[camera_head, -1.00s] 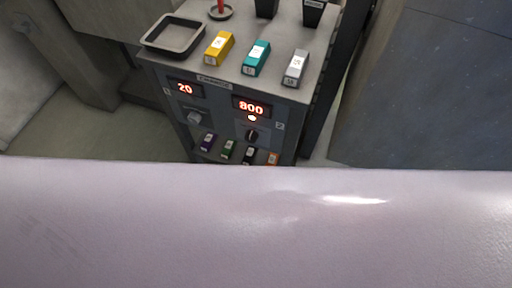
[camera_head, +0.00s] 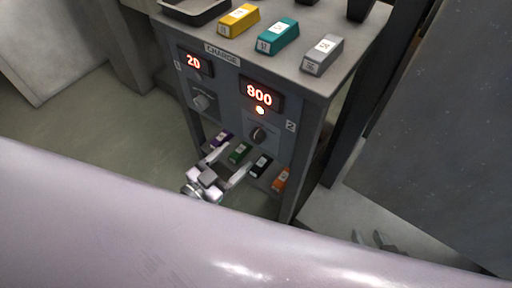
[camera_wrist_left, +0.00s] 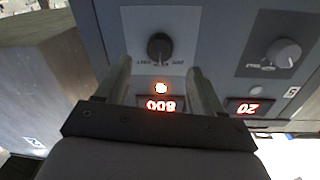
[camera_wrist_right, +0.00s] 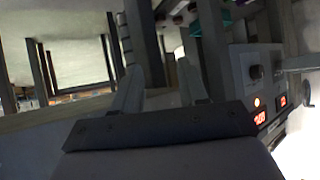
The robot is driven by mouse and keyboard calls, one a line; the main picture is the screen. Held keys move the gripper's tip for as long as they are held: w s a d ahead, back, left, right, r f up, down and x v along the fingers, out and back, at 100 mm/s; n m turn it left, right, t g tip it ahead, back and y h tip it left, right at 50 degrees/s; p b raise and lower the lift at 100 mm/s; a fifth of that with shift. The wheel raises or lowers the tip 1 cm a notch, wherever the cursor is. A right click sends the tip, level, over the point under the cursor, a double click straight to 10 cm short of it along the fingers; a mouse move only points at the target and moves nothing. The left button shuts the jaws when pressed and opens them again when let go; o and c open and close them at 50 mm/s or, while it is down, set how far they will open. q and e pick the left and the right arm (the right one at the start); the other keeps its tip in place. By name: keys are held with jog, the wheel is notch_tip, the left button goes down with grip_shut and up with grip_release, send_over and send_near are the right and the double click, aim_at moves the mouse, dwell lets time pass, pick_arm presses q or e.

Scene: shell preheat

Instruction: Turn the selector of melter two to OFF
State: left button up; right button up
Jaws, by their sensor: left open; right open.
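Melter two's dark selector knob (camera_head: 258,134) is on the grey front panel, beside the label 2. Its ridge looks roughly upright; its exact setting is too small to read. Above it an orange lamp (camera_head: 260,111) is lit and a red display (camera_head: 259,94) reads 800. My left gripper (camera_head: 228,164) is open below and in front of the panel. In the left wrist view the knob (camera_wrist_left: 160,46) lies between the open fingers (camera_wrist_left: 160,68), ahead of them and apparently untouched.
Melter one's grey knob (camera_head: 201,102) and display (camera_head: 194,63), reading 20, are to the left. Yellow (camera_head: 239,20), teal (camera_head: 278,37) and grey (camera_head: 323,55) blocks lie on top. Several coloured blocks sit on a shelf below. A large grey body (camera_head: 440,130) stands right.

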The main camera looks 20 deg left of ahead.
aim_at(254, 140)
pick_arm(q)
jog(key=shift+b+x, duration=0.65)
jog(key=shift+x, duration=2.75)
jog(key=c, duration=1.1)
